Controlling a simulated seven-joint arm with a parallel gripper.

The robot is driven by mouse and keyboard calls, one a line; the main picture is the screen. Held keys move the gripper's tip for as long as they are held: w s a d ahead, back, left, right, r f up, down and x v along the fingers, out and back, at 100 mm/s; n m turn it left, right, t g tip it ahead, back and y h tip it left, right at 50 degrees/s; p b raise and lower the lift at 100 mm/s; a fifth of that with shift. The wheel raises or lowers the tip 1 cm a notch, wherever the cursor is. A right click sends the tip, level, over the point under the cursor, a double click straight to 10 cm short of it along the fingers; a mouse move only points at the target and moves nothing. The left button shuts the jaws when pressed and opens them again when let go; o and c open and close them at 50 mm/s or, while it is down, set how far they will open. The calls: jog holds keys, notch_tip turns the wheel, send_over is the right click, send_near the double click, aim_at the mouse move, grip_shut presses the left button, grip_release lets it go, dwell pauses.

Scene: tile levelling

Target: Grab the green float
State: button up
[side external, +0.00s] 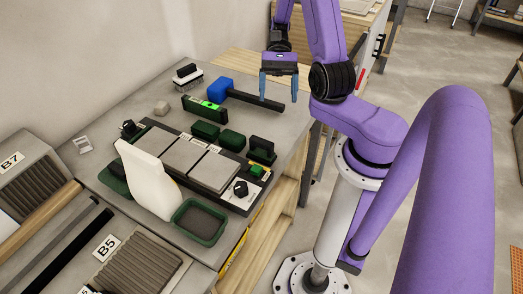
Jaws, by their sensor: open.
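Several dark green items lie on the grey bench. Two are low blocks, one at the back of the tile frame (205,130) and one beside it (232,140). A dark piece with a raised black top (262,148) stands at the frame's right end. I cannot tell for certain which of these is the green float. My gripper (278,97) is open, with blue fingers pointing down and nothing between them. It hangs above the right back part of the bench, apart from the green pieces and near the black handle of a blue-headed mallet.
The blue mallet (220,90), a black and green level (205,107) and a brush (186,72) lie behind the grey tiles (183,156). A white bottle-like object (148,180) and a green tray (218,234) stand in front.

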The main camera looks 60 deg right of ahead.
jog(key=a+f+m+t+y, duration=0.1)
jog(key=a+f+m, duration=0.1)
jog(key=s+a+f+m+t+y, duration=0.1)
jog(key=a+f+m+t, duration=0.1)
jog(key=a, duration=0.1)
jog(key=s+a+f+m+t+y, duration=0.1)
jog(key=a+f+m, duration=0.1)
jog(key=a, duration=0.1)
jog(key=shift+s+t+y, duration=0.25)
jog(key=shift+t+y, duration=0.15)
jog(key=shift+x, duration=2.95)
jog(key=shift+w+f, duration=0.1)
jog(key=shift+c, duration=0.4)
jog(key=c, duration=0.7)
